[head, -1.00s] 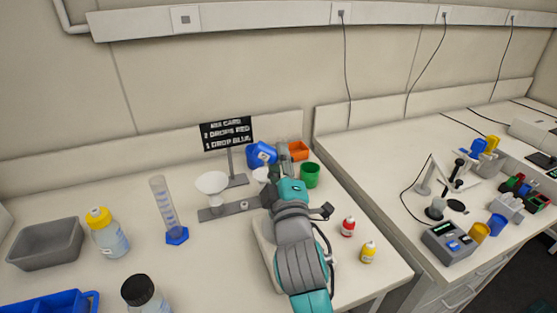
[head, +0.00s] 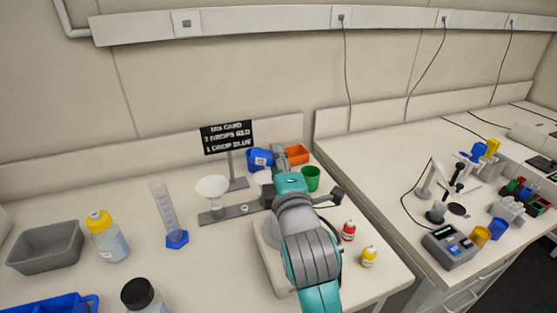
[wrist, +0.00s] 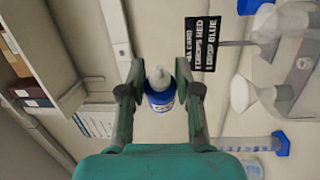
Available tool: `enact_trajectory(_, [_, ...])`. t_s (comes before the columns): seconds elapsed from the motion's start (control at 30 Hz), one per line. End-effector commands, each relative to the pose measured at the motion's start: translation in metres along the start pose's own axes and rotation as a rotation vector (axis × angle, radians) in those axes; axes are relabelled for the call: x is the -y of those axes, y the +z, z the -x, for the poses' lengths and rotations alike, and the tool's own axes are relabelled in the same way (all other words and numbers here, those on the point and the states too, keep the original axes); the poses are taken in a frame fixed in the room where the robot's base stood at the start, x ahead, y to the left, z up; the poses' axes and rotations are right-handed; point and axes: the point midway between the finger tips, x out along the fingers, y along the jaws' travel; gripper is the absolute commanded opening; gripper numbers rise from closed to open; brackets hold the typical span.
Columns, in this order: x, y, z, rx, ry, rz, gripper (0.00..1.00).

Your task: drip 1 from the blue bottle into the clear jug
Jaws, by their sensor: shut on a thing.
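My gripper (wrist: 160,90) is shut on the blue bottle (wrist: 160,103), a small dropper bottle with a white nozzle and pale label. In the wrist view its nozzle points toward the picture's top. In the head view my gripper (head: 280,158) is over the back of the bench, and my arm hides the held bottle. A pale, see-through vessel, probably the clear jug (wrist: 290,20), shows at the wrist view's upper right, apart from the bottle. In the head view it is mostly hidden by my arm. No drop is visible.
A card sign (head: 227,137), white funnel (head: 212,188) and measuring cylinder (head: 165,210) stand left of my arm. Blue (head: 259,159), orange (head: 297,154) and green (head: 311,178) containers are near my gripper. Red (head: 349,230) and yellow (head: 369,256) dropper bottles stand at right.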

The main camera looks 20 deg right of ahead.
Motion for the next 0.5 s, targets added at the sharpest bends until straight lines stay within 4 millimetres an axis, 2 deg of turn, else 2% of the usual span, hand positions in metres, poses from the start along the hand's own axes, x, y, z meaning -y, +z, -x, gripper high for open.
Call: enact_trajectory(0.5, [0.004, -0.022, -0.009, -0.01, -0.055, 0.134, 0.05])
